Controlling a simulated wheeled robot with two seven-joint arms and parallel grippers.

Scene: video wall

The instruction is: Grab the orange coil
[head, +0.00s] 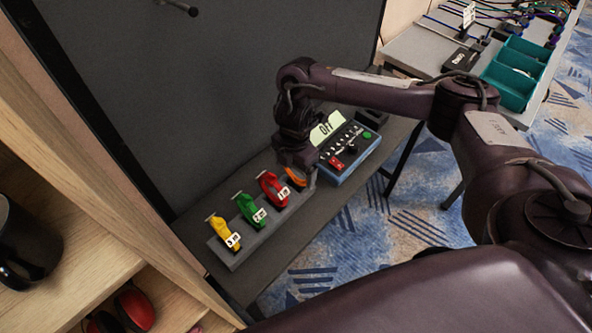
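The orange coil (295,178) is at the right end of a row of coloured coils on a grey holder (237,259). It is mostly hidden by my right gripper (296,162), which points down at it. I cannot tell whether the fingers are around the coil or just above it, or whether they are open or shut. To its left sit a red coil (270,186), a green coil (246,207) and a yellow coil (224,233), with white number tags. My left gripper is not in view.
A dark panel (220,90) rises behind. Wooden shelves with a dark mug (22,247) are at left. Teal bins (510,87) stand on a far table.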

